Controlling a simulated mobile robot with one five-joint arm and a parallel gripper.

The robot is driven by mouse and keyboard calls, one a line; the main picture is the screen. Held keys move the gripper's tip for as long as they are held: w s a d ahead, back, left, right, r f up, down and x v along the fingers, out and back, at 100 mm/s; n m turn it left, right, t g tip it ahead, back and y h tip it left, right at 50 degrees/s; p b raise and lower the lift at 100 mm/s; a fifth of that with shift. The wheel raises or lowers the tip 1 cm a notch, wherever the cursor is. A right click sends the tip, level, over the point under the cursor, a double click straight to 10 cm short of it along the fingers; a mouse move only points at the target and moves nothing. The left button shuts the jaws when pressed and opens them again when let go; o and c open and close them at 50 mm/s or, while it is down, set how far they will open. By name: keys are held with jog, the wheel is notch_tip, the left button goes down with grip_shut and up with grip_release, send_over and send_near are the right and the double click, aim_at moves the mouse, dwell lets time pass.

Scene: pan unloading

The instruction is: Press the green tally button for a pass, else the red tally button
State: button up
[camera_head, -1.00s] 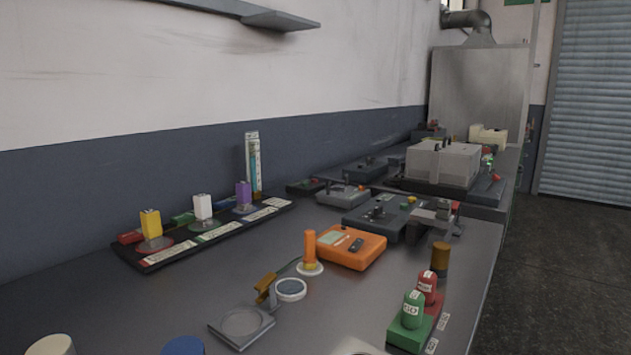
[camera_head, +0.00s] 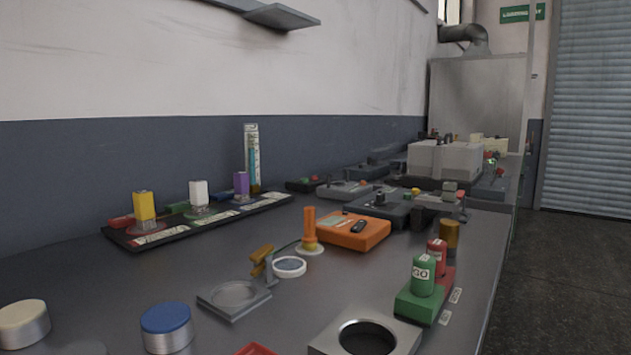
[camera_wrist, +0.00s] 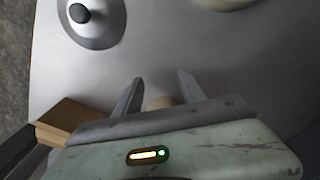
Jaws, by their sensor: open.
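The green tally button (camera_head: 423,275) is a green cap with a white label on a green base, near the right edge of the bench in the head view. The red tally button (camera_head: 436,257) stands just behind it on a red base, also with a white label. My gripper (camera_wrist: 158,84) shows only in the wrist view, open, its two fingers apart over a grey surface. A rounded beige thing (camera_wrist: 160,102) shows between the fingers, partly hidden by the gripper body; I cannot tell what it is. Neither tally button can be made out in the wrist view.
An orange meter (camera_head: 353,232), an orange post (camera_head: 309,225) and a square grey block with a round hole (camera_head: 333,342) share the bench. A blue-topped cylinder (camera_head: 167,320) and a cream-topped one (camera_head: 24,320) stand at front left. A black rack (camera_head: 120,237) lies along the wall.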

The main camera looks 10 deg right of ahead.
dwell(0.3)
grip_shut()
jog(key=shift+a, duration=0.1)
dwell(1.5)
